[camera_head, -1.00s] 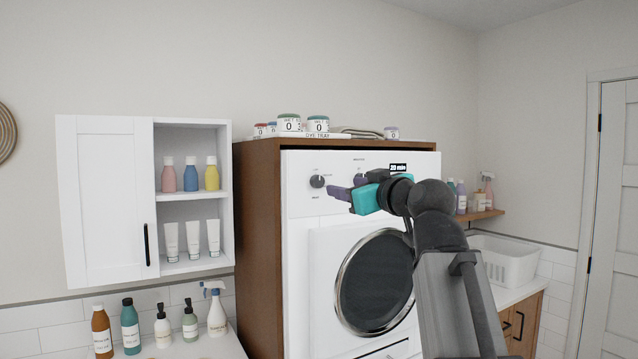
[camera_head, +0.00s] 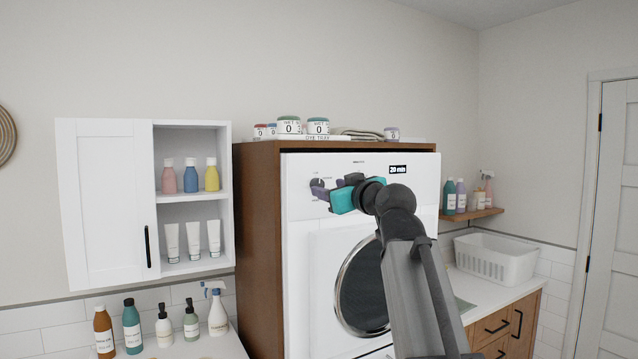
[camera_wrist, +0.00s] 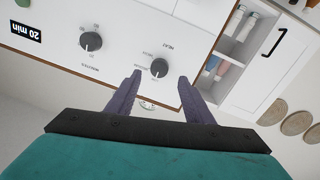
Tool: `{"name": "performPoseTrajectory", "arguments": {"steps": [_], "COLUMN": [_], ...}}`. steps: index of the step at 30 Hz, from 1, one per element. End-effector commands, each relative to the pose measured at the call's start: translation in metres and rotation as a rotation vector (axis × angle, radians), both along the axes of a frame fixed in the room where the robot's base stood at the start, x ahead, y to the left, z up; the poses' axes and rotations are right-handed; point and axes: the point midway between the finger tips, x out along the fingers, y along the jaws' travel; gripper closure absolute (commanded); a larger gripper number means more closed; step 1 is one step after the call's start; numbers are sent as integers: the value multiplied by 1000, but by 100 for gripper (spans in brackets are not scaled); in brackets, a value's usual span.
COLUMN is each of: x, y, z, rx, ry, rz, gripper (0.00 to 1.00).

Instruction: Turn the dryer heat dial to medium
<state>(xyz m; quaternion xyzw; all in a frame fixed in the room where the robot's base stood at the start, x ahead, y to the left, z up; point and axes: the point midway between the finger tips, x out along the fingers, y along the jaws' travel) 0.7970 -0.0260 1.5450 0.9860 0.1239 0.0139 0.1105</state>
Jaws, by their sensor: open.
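The white dryer (camera_head: 300,250) stands in a brown wooden surround. Its dark round heat dial (camera_wrist: 159,68), marked HEAT, shows in the wrist view between and slightly beyond my fingertips. Small setting labels around it are too small to read surely, and I cannot tell where its pointer stands. In the head view the heat dial (camera_head: 316,182) is partly covered by my fingers. My gripper (camera_wrist: 160,77) is open, its two purple fingers on either side of the dial in the picture. I cannot tell if they touch it.
The minutes dial (camera_wrist: 91,41) and the 20 min display (camera_head: 398,169) are on the same panel. An open-shelved white cabinet (camera_head: 105,200) hangs left of the dryer. Jars (camera_head: 289,126) stand on top of the dryer surround. A white basket (camera_head: 495,262) sits on the right counter.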

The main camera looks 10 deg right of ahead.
Motion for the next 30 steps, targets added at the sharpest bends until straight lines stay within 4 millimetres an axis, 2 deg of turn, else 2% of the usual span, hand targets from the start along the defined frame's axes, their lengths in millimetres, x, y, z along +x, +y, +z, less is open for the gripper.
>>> {"name": "performPoseTrajectory", "arguments": {"steps": [3,10,15,24,25,30], "x": [19,44,52,52,52,52], "y": [4,11,13,13,13,14], "z": [3,2,1,0,0,0], "rx": [-1,-1,-1,-1,-1,-1], "ry": [2,1,0,0,0,0], "rz": [1,0,-1,0,0,0], "gripper": [53,53,53,53,54,83]}}
